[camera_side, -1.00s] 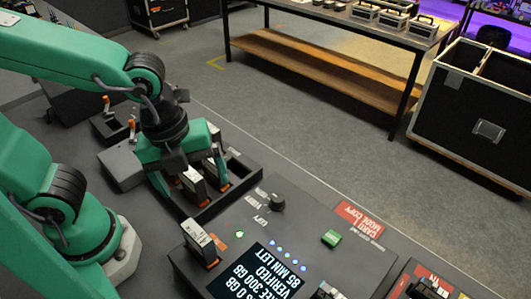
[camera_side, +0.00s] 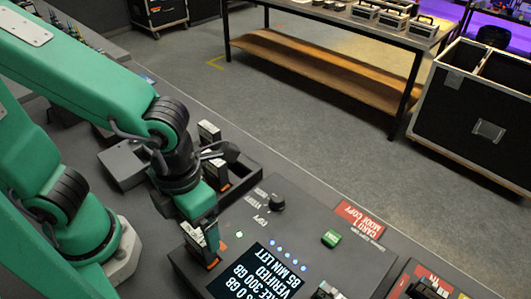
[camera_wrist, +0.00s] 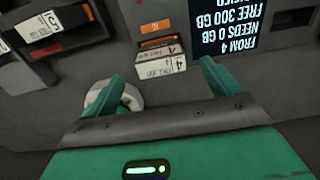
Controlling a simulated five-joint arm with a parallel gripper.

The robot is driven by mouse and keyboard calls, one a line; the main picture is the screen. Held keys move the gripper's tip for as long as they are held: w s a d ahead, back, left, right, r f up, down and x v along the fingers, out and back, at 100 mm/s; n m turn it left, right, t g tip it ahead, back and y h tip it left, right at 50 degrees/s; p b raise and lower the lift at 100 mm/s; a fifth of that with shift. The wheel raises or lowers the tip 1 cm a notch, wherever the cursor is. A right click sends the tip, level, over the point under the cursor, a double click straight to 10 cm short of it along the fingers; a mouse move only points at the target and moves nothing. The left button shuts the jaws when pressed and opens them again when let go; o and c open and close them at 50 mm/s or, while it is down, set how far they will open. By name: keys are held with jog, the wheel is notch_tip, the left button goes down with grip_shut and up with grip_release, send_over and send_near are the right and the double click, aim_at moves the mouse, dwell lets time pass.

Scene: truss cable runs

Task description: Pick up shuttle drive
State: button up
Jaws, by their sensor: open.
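The shuttle drive, a small block with a white label and an orange part, stands in a slot at the console's near left end in the side view (camera_side: 205,240). In the wrist view the drive (camera_wrist: 160,62) sits between and just ahead of my two green fingers, its label facing the camera. My gripper (camera_wrist: 162,74) is open, with a finger to each side of the drive and apart from it. In the side view my gripper (camera_side: 203,215) is right above and behind the drive, and its fingers are partly hidden.
A black tray (camera_side: 247,178) with other labelled drives (camera_side: 208,133) lies behind my gripper; one drive (camera_wrist: 47,27) shows in the wrist view. The console (camera_side: 310,218) has a lit screen (camera_side: 262,272), a knob (camera_side: 277,201) and a green button (camera_side: 331,238).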

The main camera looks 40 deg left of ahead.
aim_at(197, 230)
jog(key=shift+f, duration=0.9)
jog(key=shift+f, duration=0.1)
jog(key=shift+w+f, duration=0.1)
jog(key=shift+f, duration=2.4)
jog(key=c, duration=1.4)
jog(key=shift+r, duration=0.15)
jog(key=shift+r, duration=4.95)
